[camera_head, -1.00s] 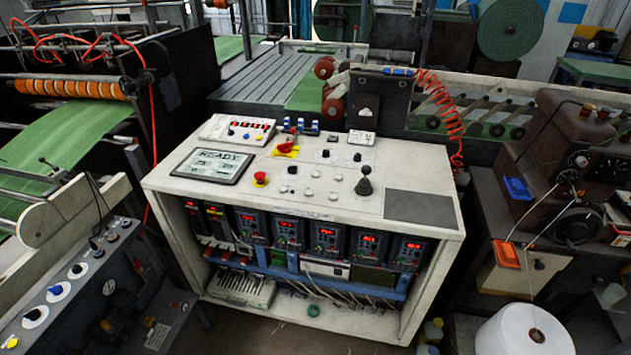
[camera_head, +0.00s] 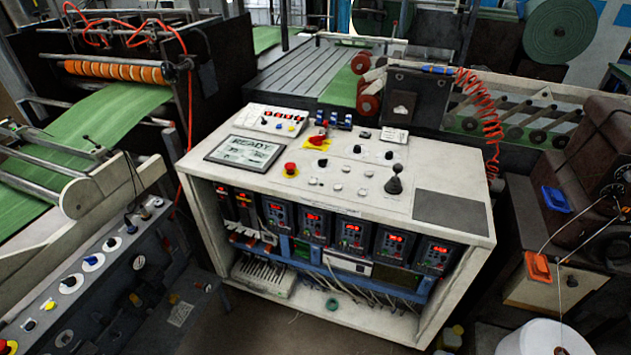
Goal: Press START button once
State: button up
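A white control console (camera_head: 452,172) stands in the middle of the head view. A small raised panel (camera_head: 272,120) with red displays and small colored knobs sits at the back left. No START label is readable at this size, so I cannot tell which button it is. My gripper is not in view.
A grey panel (camera_head: 92,262) with knobs stands at the left front. A machine with green sheet (camera_head: 100,115) is behind it. A brown machine (camera_head: 590,150) and a white spool (camera_head: 530,338) are at the right. Bare floor shows before the console.

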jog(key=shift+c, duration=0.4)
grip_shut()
